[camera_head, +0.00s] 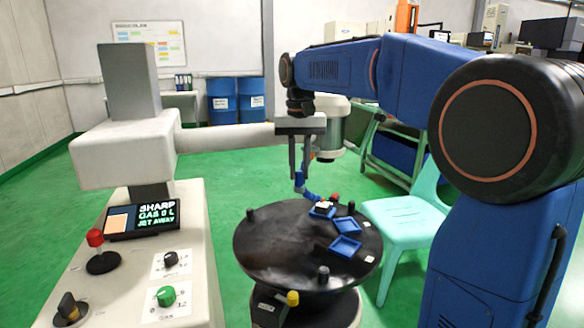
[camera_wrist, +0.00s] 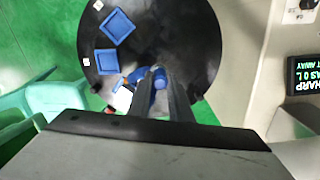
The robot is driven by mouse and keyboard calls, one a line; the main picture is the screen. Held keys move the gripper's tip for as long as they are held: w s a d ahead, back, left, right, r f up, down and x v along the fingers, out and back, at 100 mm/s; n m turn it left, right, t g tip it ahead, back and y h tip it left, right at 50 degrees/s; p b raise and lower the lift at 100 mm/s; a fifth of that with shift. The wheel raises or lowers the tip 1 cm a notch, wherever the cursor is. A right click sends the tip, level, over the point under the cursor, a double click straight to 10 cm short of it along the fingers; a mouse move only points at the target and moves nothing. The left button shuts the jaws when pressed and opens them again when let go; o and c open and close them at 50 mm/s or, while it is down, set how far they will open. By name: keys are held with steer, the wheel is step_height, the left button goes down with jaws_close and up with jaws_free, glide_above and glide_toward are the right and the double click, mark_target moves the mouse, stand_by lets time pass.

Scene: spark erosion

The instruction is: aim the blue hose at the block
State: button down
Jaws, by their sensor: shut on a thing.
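My gripper (camera_head: 299,174) is shut on the blue hose (camera_head: 300,183), above the far side of the round black table (camera_head: 285,262). In the wrist view the blue hose (camera_wrist: 158,77) shows between the two fingers (camera_wrist: 160,95). In the head view the hose bends down to the right, toward a small pale block (camera_head: 322,206) on a blue tray. The pale block (camera_wrist: 123,99) is just left of the fingers in the wrist view, partly hidden by them. I cannot tell exactly where the hose's tip points.
Two empty blue trays (camera_head: 345,247) (camera_head: 344,225) lie on the table's right side. Several dark knobs stand at its rim. The white machine (camera_head: 125,150) with a lit screen (camera_head: 142,217) is at left. A pale green chair (camera_head: 405,225) stands at right.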

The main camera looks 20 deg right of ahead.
steer(key=s+d+n, duration=0.2)
steer(key=d+n, duration=0.4)
steer(key=n, duration=0.2)
steer(key=shift+d, duration=0.2)
stand_by(0.5)
steer(key=c, duration=1.6)
jaws_free()
steer(key=shift+r, duration=0.1)
step_height(320, 180, up, 17)
steer(key=shift+r, duration=0.15)
